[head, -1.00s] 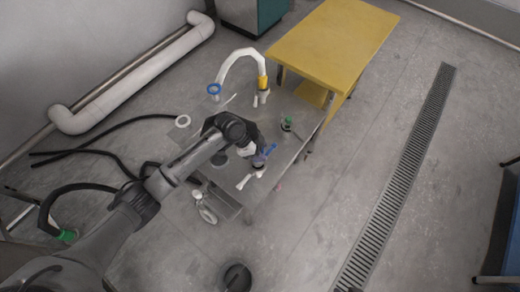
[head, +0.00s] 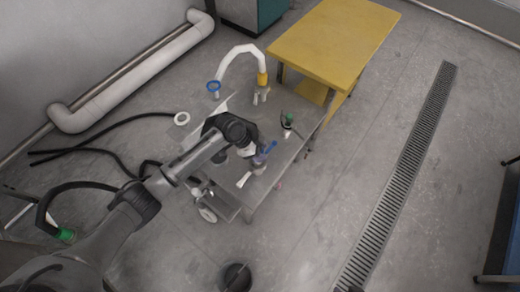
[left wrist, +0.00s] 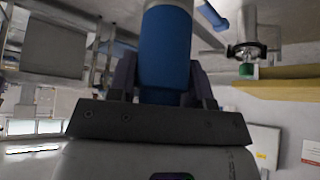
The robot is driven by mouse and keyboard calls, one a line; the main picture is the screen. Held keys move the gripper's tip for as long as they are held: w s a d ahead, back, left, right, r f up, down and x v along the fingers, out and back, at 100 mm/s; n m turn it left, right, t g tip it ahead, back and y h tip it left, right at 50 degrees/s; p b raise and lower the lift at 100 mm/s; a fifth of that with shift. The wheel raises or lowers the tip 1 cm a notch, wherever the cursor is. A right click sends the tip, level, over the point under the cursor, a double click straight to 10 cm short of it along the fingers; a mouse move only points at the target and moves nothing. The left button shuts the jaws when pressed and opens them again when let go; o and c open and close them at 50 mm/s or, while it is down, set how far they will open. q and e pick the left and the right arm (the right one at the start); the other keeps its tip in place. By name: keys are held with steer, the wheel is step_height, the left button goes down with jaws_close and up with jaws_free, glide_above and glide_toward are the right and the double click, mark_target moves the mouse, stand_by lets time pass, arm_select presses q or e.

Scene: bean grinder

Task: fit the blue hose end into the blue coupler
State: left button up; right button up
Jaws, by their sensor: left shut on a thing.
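My left gripper (head: 259,157) is over the near right part of the grey metal table (head: 236,117). It is shut on a blue cylinder (left wrist: 165,48), which fills the middle of the left wrist view between the purple fingers and has a pale grey section above it. The blue piece (head: 268,147) shows beside the gripper in the head view, above a small fitting (head: 258,168). I cannot tell whether they touch, nor which is hose end or coupler. A blue ring (head: 214,87) sits at the left end of a white arched pipe (head: 238,52). My right gripper is out of view.
A yellow table (head: 335,40) stands behind the metal one. A green-topped fitting (head: 288,119) and a yellow collar (head: 262,79) are on the metal table. A white ring (head: 182,118) and black hoses (head: 95,149) lie left.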

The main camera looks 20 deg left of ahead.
arm_select(q)
steer(key=shift+f+b, duration=0.65)
steer(key=shift+f, duration=0.5)
steer(key=o, duration=1.2)
steer(key=shift+o, duration=0.4)
steer(key=shift+f, duration=0.1)
steer(key=p+v, duration=0.2)
steer(key=v, duration=1.2)
steer(key=shift+p, duration=0.4)
steer(key=shift+d, duration=0.1)
